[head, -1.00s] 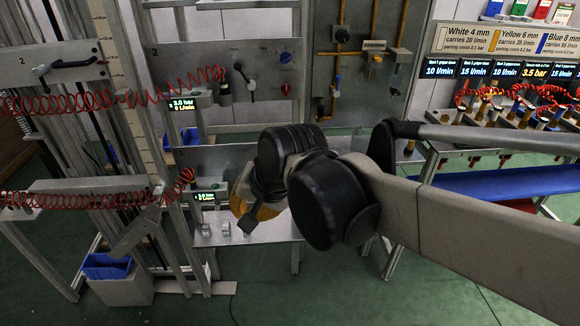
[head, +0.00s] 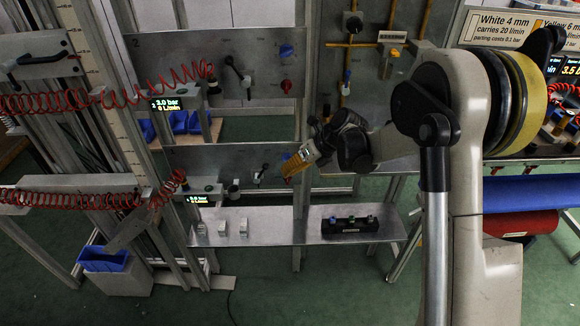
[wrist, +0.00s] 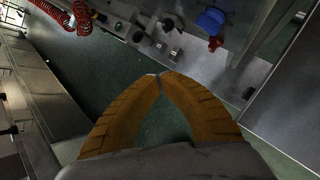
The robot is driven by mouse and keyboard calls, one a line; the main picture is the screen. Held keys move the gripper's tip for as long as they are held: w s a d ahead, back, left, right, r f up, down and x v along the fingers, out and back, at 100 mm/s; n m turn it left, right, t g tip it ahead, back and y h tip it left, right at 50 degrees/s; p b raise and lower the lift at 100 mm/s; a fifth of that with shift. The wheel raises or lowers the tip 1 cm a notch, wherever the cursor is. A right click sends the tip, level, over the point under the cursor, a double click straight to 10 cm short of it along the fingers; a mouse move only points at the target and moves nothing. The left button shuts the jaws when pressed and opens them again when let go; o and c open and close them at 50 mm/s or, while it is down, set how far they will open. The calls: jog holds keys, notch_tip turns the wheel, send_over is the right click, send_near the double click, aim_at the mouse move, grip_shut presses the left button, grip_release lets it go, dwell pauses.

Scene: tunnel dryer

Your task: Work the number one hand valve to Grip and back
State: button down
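The lower grey panel (head: 215,160) carries a hand valve with a short black lever (head: 262,172), just left of my gripper; its number is too small to read. The upper panel (head: 170,52), marked 2, has a similar black lever (head: 236,72), tilted up to the left. My gripper (head: 290,170) is in front of the lower panel, close to the lower lever; I cannot tell whether they touch. In the wrist view the orange fingertips (wrist: 159,77) meet with nothing visible between them. The lever position words cannot be read.
A steel shelf (head: 275,238) below the lower panel holds small grey blocks (head: 222,229) and a black box with coloured buttons (head: 350,224). Red coiled hoses (head: 100,95) hang at the left. Blue and red rolls (head: 530,194) lie at the right.

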jog(key=shift+w+d+f+m, duration=0.4)
jog(key=shift+w+f+m, duration=0.1)
jog(key=shift+f, duration=0.15)
jog(key=w+a+f+b, duration=0.5)
jog(key=a+f, duration=0.1)
jog(key=a, duration=0.1)
jog(key=shift+w+a+f, duration=0.25)
jog(key=shift+w+a, duration=0.1)
